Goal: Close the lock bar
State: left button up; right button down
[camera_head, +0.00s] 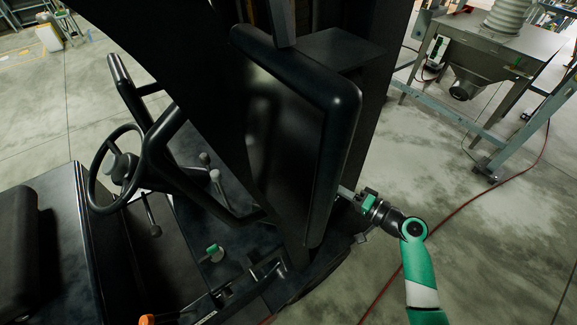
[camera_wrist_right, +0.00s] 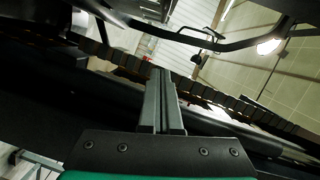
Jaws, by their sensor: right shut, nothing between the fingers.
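I cannot pick out the lock bar with certainty in either view. My right gripper (camera_head: 343,191) comes in from the lower right in the head view, with its fingertips by the right edge of a tall black padded frame (camera_head: 345,110). I cannot tell whether they touch it. In the right wrist view the two grey fingers (camera_wrist_right: 161,75) are together and hold nothing. They point toward a dark, notched bar (camera_wrist_right: 110,52) that runs diagonally behind them. My left gripper is not in view.
A black vehicle with a steering wheel (camera_head: 115,168), levers and a seat (camera_head: 18,240) fills the left and middle of the head view. A steel stand with a hopper (camera_head: 470,80) is at the upper right. A red hose (camera_head: 465,205) crosses the open concrete floor.

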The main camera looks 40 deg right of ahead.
jog(key=w+a+f+b, duration=0.2)
jog(key=w+a, duration=0.3)
jog(key=w, duration=0.5)
jog(key=shift+w+a+f+b, duration=0.15)
jog(key=shift+f+b, duration=0.05)
jog(key=shift+b, duration=0.4)
